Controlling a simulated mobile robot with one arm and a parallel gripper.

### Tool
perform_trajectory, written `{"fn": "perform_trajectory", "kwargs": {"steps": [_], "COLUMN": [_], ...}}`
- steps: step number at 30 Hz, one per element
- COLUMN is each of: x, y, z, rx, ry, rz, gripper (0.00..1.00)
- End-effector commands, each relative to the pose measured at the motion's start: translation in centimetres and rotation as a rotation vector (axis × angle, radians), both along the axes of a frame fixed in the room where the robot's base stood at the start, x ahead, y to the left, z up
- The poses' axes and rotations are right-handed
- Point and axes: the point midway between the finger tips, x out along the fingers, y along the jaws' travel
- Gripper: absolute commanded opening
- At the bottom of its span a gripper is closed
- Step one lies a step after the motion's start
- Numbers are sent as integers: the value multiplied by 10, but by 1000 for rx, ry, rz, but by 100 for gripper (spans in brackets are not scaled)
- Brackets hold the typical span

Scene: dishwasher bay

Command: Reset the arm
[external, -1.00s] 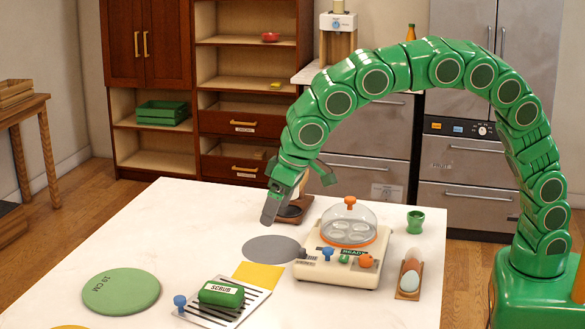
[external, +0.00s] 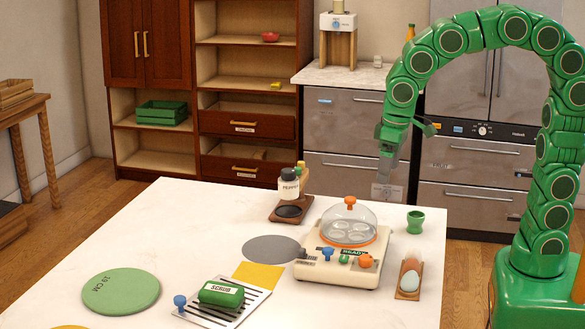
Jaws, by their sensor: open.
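My green arm rises at the right of the external view and curves over to the left. My gripper (external: 387,166) points down in the air, above and behind the right part of the white table. It is open, and I see nothing between its fingers. An egg cooker (external: 340,262) with a clear dome lid (external: 348,222) stands on the table to the lower left of my gripper. The gripper is apart from it. A small green cup (external: 415,222) stands to the right of the cooker.
On the white table (external: 205,228) are an egg holder (external: 408,283), a green scrub block (external: 221,293) on a slatted rack, a green disc (external: 121,291), a grey disc (external: 271,249) and a labelled jar (external: 289,190). Drawers and shelves stand behind. The table's back left is clear.

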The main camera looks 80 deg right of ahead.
Motion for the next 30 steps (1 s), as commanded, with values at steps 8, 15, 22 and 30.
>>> {"fn": "perform_trajectory", "kwargs": {"steps": [8, 15, 22, 30], "x": [-77, -149, -217, -259], "y": [-29, -50, -65, -72], "z": [-5, -19, -35, -47], "rx": [26, 32, 35, 37], "ry": [60, 135, 206, 253], "rz": [6, 41, 90, 126], "gripper": [93, 93, 93, 93]}}
